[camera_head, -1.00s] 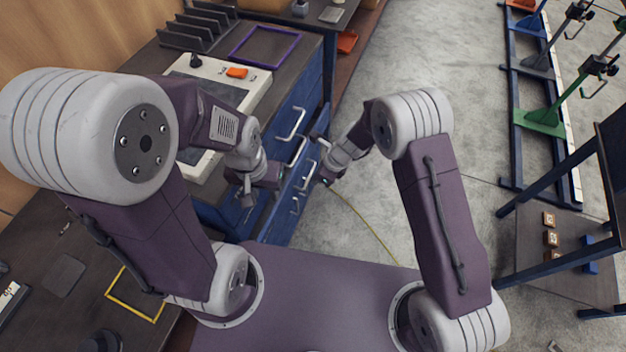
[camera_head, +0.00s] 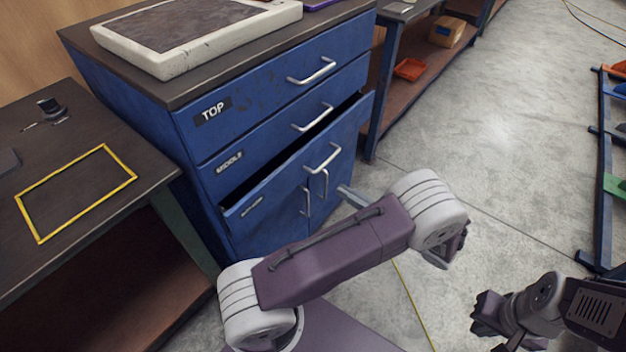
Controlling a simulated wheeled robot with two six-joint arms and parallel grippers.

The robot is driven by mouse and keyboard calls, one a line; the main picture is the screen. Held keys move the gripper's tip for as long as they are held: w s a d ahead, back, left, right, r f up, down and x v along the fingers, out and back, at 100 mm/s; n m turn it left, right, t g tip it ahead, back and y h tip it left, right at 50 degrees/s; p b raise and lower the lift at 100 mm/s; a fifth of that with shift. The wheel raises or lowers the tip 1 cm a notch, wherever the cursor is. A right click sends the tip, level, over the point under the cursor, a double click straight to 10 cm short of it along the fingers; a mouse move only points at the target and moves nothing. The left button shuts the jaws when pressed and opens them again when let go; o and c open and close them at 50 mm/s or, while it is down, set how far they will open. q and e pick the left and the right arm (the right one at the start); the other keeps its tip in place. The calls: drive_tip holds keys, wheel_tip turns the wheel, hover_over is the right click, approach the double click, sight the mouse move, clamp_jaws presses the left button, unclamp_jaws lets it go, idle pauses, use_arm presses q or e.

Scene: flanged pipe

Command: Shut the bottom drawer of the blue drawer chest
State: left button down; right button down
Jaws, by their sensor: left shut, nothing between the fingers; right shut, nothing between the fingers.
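The blue drawer chest (camera_head: 190,135) stands left of centre. Its bottom drawer (camera_head: 285,180) is part way out, with a dark gap (camera_head: 292,152) above its front and a silver handle (camera_head: 322,156). The top drawer (camera_head: 275,85) and middle drawer (camera_head: 270,135) look flush. My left upper arm crosses in front of the chest's lower right. My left gripper (camera_head: 456,248) shows only partly behind my elbow, shut and empty, right of the chest. My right gripper (camera_head: 482,320) is shut and empty over the floor at the lower right. Neither visible gripper part touches the drawer.
A dark table (camera_head: 70,180) with a yellow frame (camera_head: 75,190) stands left of the chest. A bench with an orange tray (camera_head: 409,69) and a box (camera_head: 446,32) is behind. Open concrete floor (camera_head: 500,150) lies to the right, with racks (camera_head: 605,180) at the edge.

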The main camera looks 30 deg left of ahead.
sight(294, 161)
use_arm(q)
drive_tip(key=a+b, duration=0.1)
drive_tip(key=a, duration=0.3)
drive_tip(key=a+b, duration=0.1)
drive_tip(key=a, duration=0.4)
drive_tip(key=w+a+b, duration=0.1)
drive_tip(key=a+b, duration=0.1)
drive_tip(key=a, duration=0.3)
drive_tip(key=shift+a, duration=0.1)
drive_tip(key=shift+a+r, duration=0.1)
drive_tip(key=shift+a, duration=0.05)
drive_tip(key=a+p, duration=0.1)
drive_tip(key=a, duration=0.2)
drive_tip(key=shift+w+a, duration=0.15)
drive_tip(key=shift+a, duration=0.25)
drive_tip(key=shift+a+r, duration=0.1)
